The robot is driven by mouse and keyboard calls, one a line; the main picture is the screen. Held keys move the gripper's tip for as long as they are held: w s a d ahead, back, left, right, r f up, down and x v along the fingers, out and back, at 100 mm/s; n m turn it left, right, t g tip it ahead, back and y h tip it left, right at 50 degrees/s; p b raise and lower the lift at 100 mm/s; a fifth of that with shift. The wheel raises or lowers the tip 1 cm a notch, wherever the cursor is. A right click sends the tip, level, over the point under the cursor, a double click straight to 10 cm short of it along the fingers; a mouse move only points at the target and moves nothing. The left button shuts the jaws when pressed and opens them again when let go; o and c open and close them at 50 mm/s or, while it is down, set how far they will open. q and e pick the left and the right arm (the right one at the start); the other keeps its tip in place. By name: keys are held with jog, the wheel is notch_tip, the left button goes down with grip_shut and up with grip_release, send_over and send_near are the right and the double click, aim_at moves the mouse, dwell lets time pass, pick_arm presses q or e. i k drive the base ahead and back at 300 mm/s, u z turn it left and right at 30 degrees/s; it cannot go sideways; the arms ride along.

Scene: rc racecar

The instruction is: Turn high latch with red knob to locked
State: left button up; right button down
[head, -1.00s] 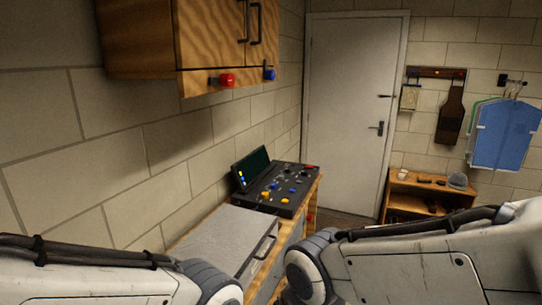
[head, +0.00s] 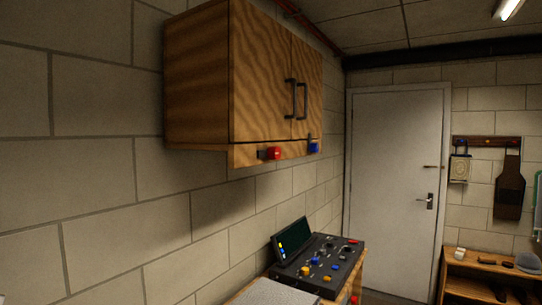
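The red knob (head: 274,153) of the high latch sits on the bottom rail of the wooden wall cabinet (head: 200,80), in the head view. A small dark latch part shows just left of the red knob. A blue knob (head: 313,147) is on the same rail to its right. Both cabinet doors (head: 270,75) look shut. Neither of my grippers is in view, so nothing of mine is seen touching the knob.
A control panel with a screen and coloured knobs (head: 318,265) stands on the bench below the cabinet. A grey surface (head: 275,293) lies at the bottom edge. A white door (head: 395,190) and a wooden shelf (head: 480,270) are at the back right. The space before the cabinet looks clear.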

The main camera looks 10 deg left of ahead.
aim_at(273, 152)
jog(key=z, duration=1.1)
jog(key=i, duration=0.35)
jog(key=u, duration=1.45)
